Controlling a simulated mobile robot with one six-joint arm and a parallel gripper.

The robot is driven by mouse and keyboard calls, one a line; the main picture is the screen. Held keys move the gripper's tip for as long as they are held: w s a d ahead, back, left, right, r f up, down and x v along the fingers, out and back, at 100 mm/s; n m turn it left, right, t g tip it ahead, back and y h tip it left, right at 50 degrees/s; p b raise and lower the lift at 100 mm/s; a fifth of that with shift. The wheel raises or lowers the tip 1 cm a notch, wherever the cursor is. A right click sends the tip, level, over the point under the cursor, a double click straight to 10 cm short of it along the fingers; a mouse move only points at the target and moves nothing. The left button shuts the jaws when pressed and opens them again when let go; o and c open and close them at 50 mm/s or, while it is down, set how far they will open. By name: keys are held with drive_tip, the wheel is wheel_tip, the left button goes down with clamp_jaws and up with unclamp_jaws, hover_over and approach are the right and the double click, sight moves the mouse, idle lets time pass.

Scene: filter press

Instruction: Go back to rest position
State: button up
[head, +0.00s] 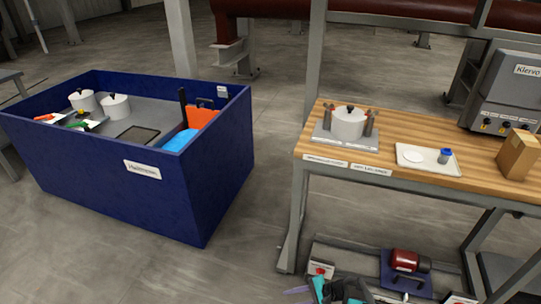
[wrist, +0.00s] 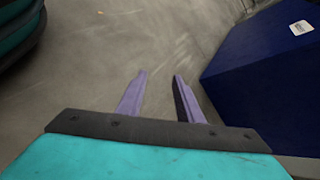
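My gripper (wrist: 160,82) shows in the wrist view with its two purple fingers apart and nothing between them. It points at bare concrete floor. The side of the blue bin (wrist: 265,75) is to the right of the fingers and apart from them. In the head view, teal and dark parts of my arm show at the bottom edge, in front of the workbench's lower shelf.
The open blue bin (head: 105,165) holds white pots, tools and an orange item. The wooden workbench (head: 410,185) carries a filter press (head: 347,125), a white tray (head: 404,163), a cardboard box (head: 517,155) and a grey control unit (head: 505,90). Floor between bin and bench is clear.

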drive_tip(key=s+a+r+n+g+h+p, duration=0.1)
drive_tip(key=s+r+n+g+h+p, duration=0.15)
drive_tip(key=s, duration=0.55)
drive_tip(key=s+a+r+n+g+h+p, duration=0.2)
drive_tip(key=s+n+g+h+p, duration=0.15)
drive_tip(key=s, duration=0.45)
drive_tip(key=s+d+n+g+h, duration=0.1)
drive_tip(key=s+d+n+h, duration=0.3)
drive_tip(key=d, duration=0.7)
drive_tip(key=shift+s+d+r+n+h+b, duration=0.2)
drive_tip(key=shift+s+r+n+h+b, duration=0.2)
drive_tip(key=shift+s+n, duration=0.3)
